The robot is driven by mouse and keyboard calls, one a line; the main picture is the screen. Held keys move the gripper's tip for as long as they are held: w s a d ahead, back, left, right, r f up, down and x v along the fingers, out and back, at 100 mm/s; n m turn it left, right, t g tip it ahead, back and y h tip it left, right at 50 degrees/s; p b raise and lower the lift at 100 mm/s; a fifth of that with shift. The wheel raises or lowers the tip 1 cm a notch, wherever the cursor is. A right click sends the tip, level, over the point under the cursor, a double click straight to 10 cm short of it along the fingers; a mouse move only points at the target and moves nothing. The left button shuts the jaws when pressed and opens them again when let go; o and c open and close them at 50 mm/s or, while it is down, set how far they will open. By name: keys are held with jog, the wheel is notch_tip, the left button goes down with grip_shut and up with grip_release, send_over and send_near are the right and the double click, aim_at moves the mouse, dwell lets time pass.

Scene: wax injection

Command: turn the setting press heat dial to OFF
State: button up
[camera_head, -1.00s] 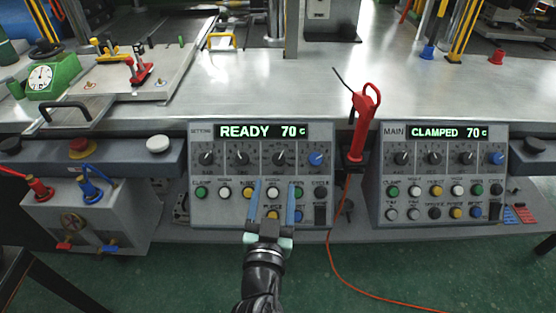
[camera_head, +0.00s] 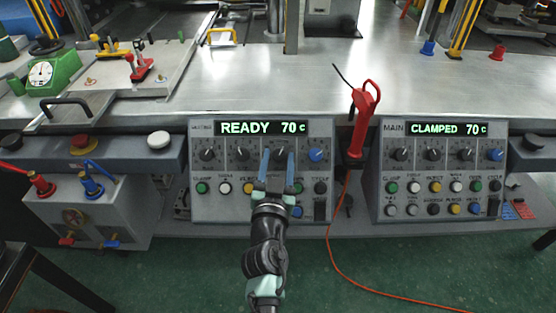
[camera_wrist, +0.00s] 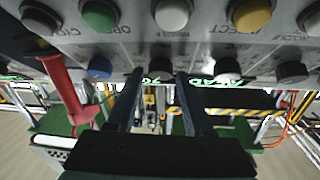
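The setting press panel (camera_head: 260,205) is the left of two grey control boxes; its display reads READY 70 C. It has a row of dials: three black and a blue dial (camera_head: 316,155) at the right end. The small dial labels are not legible, so I cannot tell which is heat. My gripper (camera_head: 278,156) is open, its two blue fingers on either side of the third dial (camera_head: 281,153). In the wrist view, which is inverted, my gripper (camera_wrist: 160,82) has this dark dial between its fingers. I cannot tell whether they touch it.
Coloured push buttons lie below the dials, close to my fingers. A red-handled tool (camera_head: 360,125) hangs right of the panel, with an orange cable to the floor. The main panel (camera_head: 445,203), reading CLAMPED 70 C, is further right. The steel table (camera_head: 270,90) is above.

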grip_shut()
jog(key=shift+r+n+y+p, duration=0.15)
jog(key=shift+n+y+p, duration=0.15)
jog(key=shift+p, duration=0.45)
